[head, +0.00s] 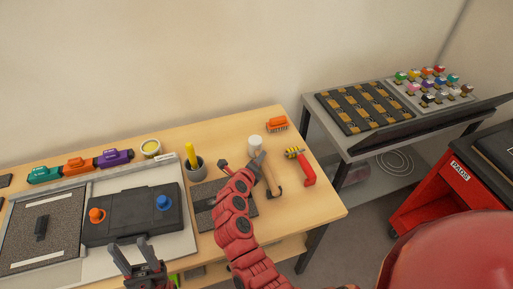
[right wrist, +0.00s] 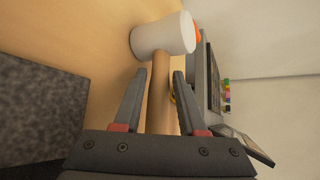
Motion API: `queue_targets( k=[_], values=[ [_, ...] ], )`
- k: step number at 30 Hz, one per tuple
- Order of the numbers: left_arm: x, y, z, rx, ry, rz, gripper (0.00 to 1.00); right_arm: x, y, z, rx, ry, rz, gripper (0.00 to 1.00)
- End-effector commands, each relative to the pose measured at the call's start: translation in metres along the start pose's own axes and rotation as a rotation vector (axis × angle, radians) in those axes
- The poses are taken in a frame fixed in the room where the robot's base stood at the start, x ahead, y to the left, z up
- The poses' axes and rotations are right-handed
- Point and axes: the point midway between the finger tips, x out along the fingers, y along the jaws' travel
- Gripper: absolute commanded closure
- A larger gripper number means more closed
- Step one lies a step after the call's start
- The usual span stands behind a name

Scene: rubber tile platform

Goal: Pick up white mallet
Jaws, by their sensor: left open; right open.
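The white mallet lies on the wooden table, its white head (head: 255,142) toward the back and its tan handle (head: 270,177) running toward the front. My right gripper (head: 243,164) is open just in front of the head, at the handle. In the right wrist view the handle (right wrist: 160,88) shows between the open fingers (right wrist: 159,75), with the white head (right wrist: 163,37) beyond the fingertips. I cannot tell whether the fingers touch the handle. My left gripper (head: 142,246) is open and empty at the front, near the black box with knobs.
A dark pad (head: 207,190) lies under my right arm.

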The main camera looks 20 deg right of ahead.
Motion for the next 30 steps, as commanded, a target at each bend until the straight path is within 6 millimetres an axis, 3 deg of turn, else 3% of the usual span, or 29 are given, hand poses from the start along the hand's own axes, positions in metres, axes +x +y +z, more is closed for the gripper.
queue_targets(
  k=[5,12,19,30],
  values=[
    [0.003,0.000,-0.001,0.000,0.000,0.000,0.50,0.018,-0.001,0.001,0.000,-0.002,-0.001,0.59],
    [0.003,0.000,-0.001,0.000,0.000,0.000,0.50,0.019,0.000,0.000,0.001,-0.001,-0.001,0.61],
    [0.003,0.000,-0.001,0.000,0.000,0.000,0.50,0.019,0.000,0.000,0.001,-0.001,-0.001,1.00],
    [0.003,0.000,-0.001,0.000,0.000,0.000,0.50,0.019,0.000,0.000,0.001,-0.001,-0.001,1.00]
  ],
)
